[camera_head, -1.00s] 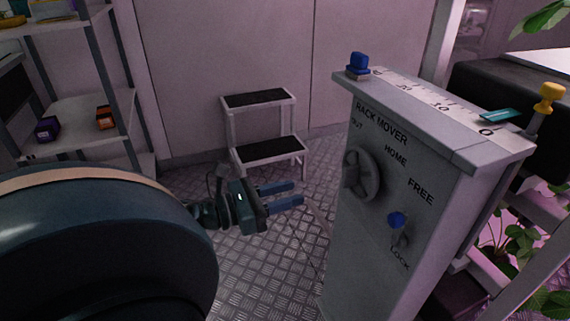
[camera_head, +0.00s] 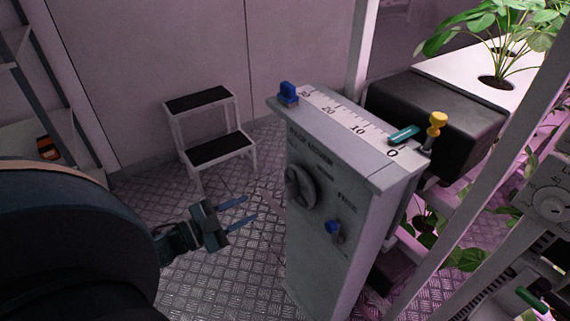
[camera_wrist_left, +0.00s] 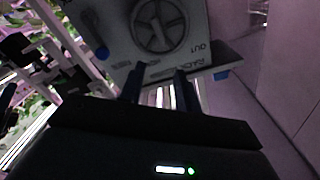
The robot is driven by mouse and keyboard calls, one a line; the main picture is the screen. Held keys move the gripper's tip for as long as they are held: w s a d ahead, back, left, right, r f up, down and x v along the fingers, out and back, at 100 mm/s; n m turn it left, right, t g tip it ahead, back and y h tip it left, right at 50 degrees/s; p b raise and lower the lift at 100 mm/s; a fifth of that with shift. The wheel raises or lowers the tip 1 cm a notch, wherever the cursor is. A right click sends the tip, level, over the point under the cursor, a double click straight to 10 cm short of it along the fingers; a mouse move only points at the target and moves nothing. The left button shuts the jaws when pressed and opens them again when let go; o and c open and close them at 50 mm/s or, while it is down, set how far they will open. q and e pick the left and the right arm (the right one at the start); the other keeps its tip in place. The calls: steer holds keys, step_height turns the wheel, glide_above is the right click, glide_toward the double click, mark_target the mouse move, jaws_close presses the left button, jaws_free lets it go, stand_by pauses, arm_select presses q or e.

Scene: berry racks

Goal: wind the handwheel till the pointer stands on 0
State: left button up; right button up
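The grey handwheel (camera_head: 300,187) is on the front face of the rack mover cabinet (camera_head: 330,262). It also shows in the left wrist view (camera_wrist_left: 160,24), beyond the fingertips. The teal pointer (camera_head: 404,134) lies across the white scale (camera_head: 342,120) on top, between 10 and 0 and nearer 0. A blue-knobbed lever (camera_head: 332,228) sits below and right of the wheel; which label it points at is unclear. My left gripper (camera_head: 251,207) is open and empty, left of the cabinet and apart from the wheel. My right gripper is not in view.
A blue block (camera_head: 288,92) stands at the scale's far end and a yellow knob (camera_head: 438,119) by its 0 end. A step stool (camera_head: 208,130) stands behind on the floor. A plant rack and dial unit (camera_head: 555,200) fill the right. The floor around my left gripper is clear.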

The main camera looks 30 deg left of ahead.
arm_select(q)
steer(key=r+n+p, duration=0.1)
steer(key=n+p, duration=0.1)
steer(key=n, duration=0.5)
glide_toward(297, 188)
steer(key=r+x, duration=0.2)
steer(key=x, duration=0.5)
steer(key=shift+w+a+f+y, duration=0.1)
steer(key=shift+a+f+y, duration=0.1)
steer(key=shift+a+y, duration=0.1)
jaws_close()
